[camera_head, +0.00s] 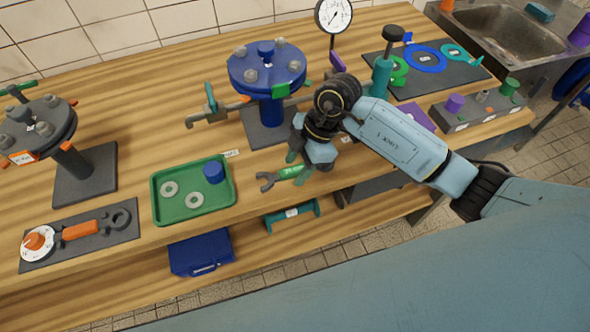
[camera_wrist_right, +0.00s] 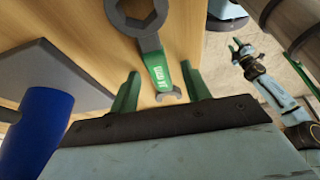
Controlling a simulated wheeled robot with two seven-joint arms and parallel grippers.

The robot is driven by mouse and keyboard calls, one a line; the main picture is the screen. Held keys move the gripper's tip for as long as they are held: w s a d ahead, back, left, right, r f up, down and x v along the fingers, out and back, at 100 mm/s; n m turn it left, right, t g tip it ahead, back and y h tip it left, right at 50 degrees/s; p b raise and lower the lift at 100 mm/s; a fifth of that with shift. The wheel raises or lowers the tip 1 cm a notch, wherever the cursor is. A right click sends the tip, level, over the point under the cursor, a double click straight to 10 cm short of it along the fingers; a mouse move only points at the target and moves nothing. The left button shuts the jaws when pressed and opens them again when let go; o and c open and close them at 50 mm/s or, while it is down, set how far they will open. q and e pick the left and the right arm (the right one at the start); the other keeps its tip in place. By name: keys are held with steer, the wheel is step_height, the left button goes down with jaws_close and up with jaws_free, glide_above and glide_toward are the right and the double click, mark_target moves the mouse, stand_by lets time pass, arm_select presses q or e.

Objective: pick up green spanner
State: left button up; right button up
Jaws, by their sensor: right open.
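The green spanner (camera_head: 289,172) lies on the wooden workbench, right of the green tray. Its dark ring end (camera_head: 267,182) points left in the head view. My right gripper (camera_head: 296,170) is over the spanner's handle, open, with green fingers pointing down. In the right wrist view the spanner (camera_wrist_right: 156,66) shows its green handle between the two open fingers (camera_wrist_right: 160,88), with a gap on each side. Its large ring end is at the top and its small open end is near the gripper. My left gripper (camera_wrist_right: 235,45) is small and far off in that view; its opening is unclear.
A green tray (camera_head: 160,210) holds washers and a blue cylinder. A blue flanged valve (camera_head: 268,70) on a dark plate stands close behind my right gripper. Another dark flange stand (camera_head: 75,160) is at left. A teal item (camera_head: 292,214) and a blue case (camera_head: 201,253) are below the bench top.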

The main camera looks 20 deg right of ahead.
steer(key=shift+r, duration=0.1)
jaws_close()
stand_by(0.3)
